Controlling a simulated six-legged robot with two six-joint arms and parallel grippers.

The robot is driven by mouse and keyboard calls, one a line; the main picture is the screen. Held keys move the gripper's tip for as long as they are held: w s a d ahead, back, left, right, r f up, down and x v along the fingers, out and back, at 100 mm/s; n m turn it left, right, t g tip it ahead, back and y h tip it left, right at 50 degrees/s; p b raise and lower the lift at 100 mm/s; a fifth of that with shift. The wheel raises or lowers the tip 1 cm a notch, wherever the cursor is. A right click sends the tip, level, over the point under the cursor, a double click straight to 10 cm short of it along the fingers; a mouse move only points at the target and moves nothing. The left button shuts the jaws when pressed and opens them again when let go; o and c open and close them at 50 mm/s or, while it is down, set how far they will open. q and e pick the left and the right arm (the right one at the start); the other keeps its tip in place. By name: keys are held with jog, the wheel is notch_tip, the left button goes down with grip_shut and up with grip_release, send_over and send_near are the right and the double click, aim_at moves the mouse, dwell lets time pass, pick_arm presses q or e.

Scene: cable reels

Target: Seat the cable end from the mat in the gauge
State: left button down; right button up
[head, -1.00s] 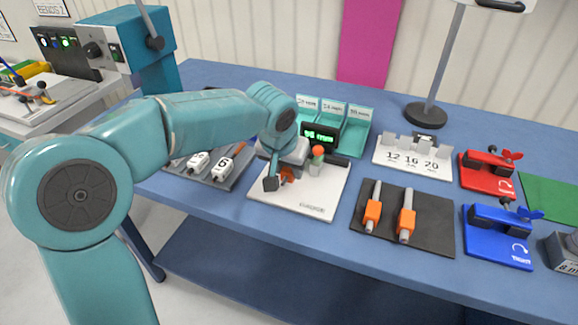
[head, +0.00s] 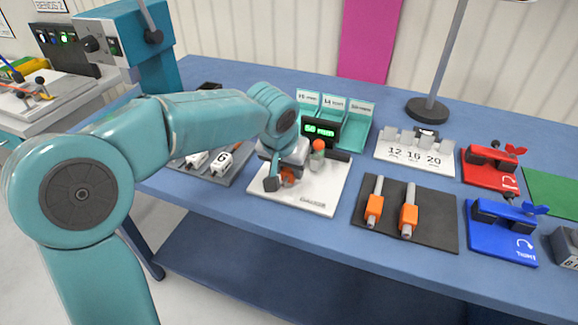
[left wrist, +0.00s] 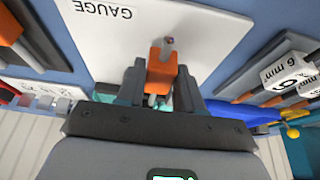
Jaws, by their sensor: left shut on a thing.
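My left gripper (head: 279,181) is low over the white gauge plate (head: 322,194), at its left part. In the left wrist view its fingers (left wrist: 160,88) are shut on a cable end with an orange sleeve (left wrist: 162,66) and a grey tip, above the gauge plate (left wrist: 105,30). The fingers and arm hide much of it, and I cannot tell whether it sits in the gauge. Two more orange-sleeved cable ends, a thinner one (head: 374,207) and a thicker one (head: 408,219), lie on the dark mat (head: 441,236). My right gripper is not in view.
The gauge has a lit green display (head: 319,130) and a round-topped post. Teal labelled bins (head: 359,127) stand behind it. A 12-16-20 rack (head: 413,160), a red clamp (head: 490,170) and a blue clamp (head: 500,232) are to the right. Numbered blocks sit on a grey tray at left.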

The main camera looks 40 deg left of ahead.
pick_arm(q)
jog(key=shift+f, duration=0.1)
jog(key=shift+f+b, duration=0.85)
jog(key=c, duration=0.6)
grip_release()
jog(key=shift+c, duration=0.2)
jog(key=p+v, duration=0.2)
jog(key=v, duration=1.4)
jog(key=shift+s+r, duration=0.15)
jog(key=shift+s, duration=0.05)
